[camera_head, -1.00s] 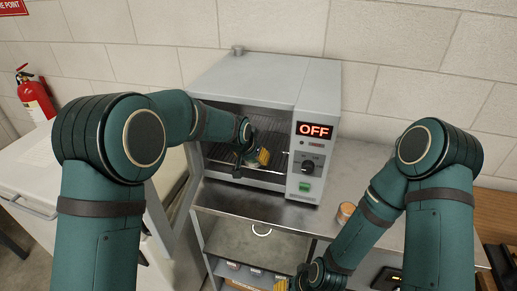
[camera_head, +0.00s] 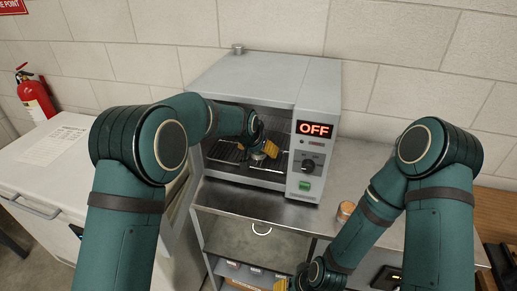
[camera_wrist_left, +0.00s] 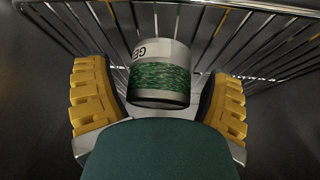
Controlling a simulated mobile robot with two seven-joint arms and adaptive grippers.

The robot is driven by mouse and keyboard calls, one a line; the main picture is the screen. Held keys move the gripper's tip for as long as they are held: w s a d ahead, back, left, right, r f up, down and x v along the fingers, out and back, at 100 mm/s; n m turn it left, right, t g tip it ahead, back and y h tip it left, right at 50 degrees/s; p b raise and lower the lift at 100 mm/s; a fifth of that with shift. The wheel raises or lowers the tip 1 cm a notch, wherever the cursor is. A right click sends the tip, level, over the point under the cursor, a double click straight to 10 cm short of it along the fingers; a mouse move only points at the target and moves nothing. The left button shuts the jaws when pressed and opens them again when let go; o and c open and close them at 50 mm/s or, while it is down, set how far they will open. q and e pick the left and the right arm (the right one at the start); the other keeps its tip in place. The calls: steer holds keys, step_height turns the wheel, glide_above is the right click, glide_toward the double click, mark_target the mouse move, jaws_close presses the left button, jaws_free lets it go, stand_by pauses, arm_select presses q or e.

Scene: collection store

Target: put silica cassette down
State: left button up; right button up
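The silica cassette (camera_wrist_left: 159,75) is a small cylinder with a pale, partly legible label and a green granular band. It is inside the oven (camera_head: 262,80), at the wire rack (camera_wrist_left: 235,40). The yellow fingers of my left gripper (camera_wrist_left: 158,100) stand either side of it, spread apart, with gaps showing between them and the cassette. In the head view my left gripper (camera_head: 259,152) is inside the oven opening, and the cassette (camera_head: 258,156) is mostly hidden by it. My right gripper (camera_head: 283,284) is low at the bottom edge, mostly hidden, its opening unclear.
The oven display (camera_head: 314,129) reads OFF. The oven stands on a metal bench (camera_head: 265,207), with a small orange-sided jar (camera_head: 346,209) to its right. A white cabinet (camera_head: 45,150) stands at the left, with a red extinguisher (camera_head: 35,97) behind it. Shelves below hold several small items.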

arm_select(q)
steer(key=shift+r, duration=0.1)
steer(key=shift+r, duration=0.25)
steer(key=v, duration=0.6)
steer(key=shift+s+r+p, duration=0.1)
steer(key=shift+s+p, duration=0.05)
steer(key=shift+p, duration=0.2)
steer(key=shift+s+a+r, duration=0.2)
steer(key=shift+s+r, duration=0.05)
steer(key=shift+r, duration=0.1)
steer(key=shift+f, duration=0.1)
